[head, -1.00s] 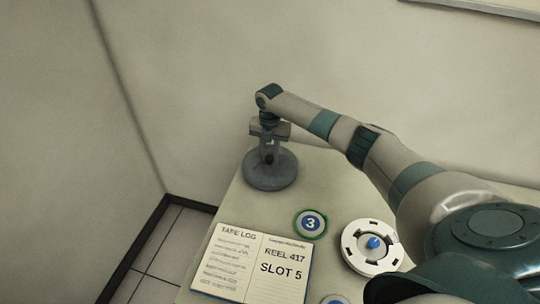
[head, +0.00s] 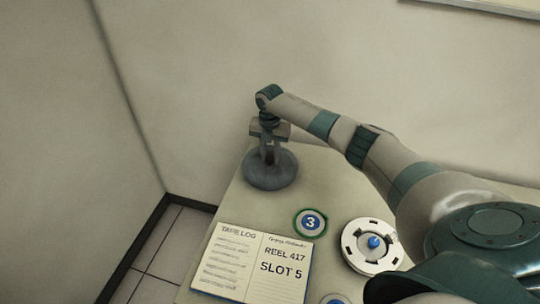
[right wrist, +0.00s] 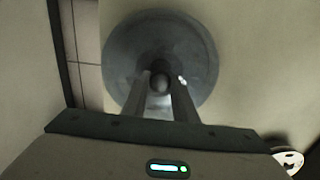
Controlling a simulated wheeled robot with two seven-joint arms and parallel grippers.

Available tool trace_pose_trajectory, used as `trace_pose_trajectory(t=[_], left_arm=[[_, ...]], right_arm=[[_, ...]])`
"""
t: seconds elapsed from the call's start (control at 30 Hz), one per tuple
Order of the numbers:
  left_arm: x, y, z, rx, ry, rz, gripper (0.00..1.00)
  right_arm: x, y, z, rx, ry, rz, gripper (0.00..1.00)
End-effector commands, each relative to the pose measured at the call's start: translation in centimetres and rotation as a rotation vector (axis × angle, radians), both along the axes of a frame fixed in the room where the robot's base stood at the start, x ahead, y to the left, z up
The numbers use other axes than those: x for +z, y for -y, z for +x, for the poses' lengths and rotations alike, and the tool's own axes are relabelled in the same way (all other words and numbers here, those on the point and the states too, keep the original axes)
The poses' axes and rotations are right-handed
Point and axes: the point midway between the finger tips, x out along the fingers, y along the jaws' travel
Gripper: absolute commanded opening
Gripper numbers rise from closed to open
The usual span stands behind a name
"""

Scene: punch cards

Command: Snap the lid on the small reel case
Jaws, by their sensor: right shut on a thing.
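The grey round lid (head: 272,176) is at the far left corner of the table, under my right gripper (head: 268,157). In the right wrist view the lid (right wrist: 190,45) is a wide disc with a small dark knob (right wrist: 160,79) at its centre. The right gripper's fingers (right wrist: 161,88) are shut on this knob. The lid looks about level and at or close to the table top. The small reel case is not clearly seen apart from the lid; whether it lies under the lid I cannot tell. My left gripper is not in view.
An open tape log book (head: 254,262) reading "REEL 417, SLOT 5" lies at the front. A green-rimmed disc marked 3 (head: 310,223) and a white reel with a blue hub (head: 372,264) lie right of it. Walls stand close behind and left.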

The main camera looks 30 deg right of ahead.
Motion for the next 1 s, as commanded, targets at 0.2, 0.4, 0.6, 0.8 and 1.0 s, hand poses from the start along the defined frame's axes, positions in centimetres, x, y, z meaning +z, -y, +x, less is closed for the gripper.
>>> trace_pose_trajectory(t=[0.2, 0.4, 0.6, 0.8, 1.0], left_arm=[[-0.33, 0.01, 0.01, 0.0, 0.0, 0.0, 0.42], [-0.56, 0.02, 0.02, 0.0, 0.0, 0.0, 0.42], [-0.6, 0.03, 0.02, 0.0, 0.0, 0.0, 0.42], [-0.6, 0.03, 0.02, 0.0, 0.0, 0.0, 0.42], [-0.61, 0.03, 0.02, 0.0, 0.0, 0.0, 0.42]], right_arm=[[-0.52, -0.01, 0.01, 0.0, 0.0, 0.0, 0.08], [-0.94, 0.0, 0.0, 0.0, 0.0, 0.0, 0.08], [-1.04, 0.01, 0.01, 0.0, 0.0, 0.0, 0.42], [-1.04, 0.0, 0.0, 0.0, 0.0, 0.0, 0.47], [-1.06, 0.0, -0.01, 0.0, 0.0, 0.0, 0.39]])
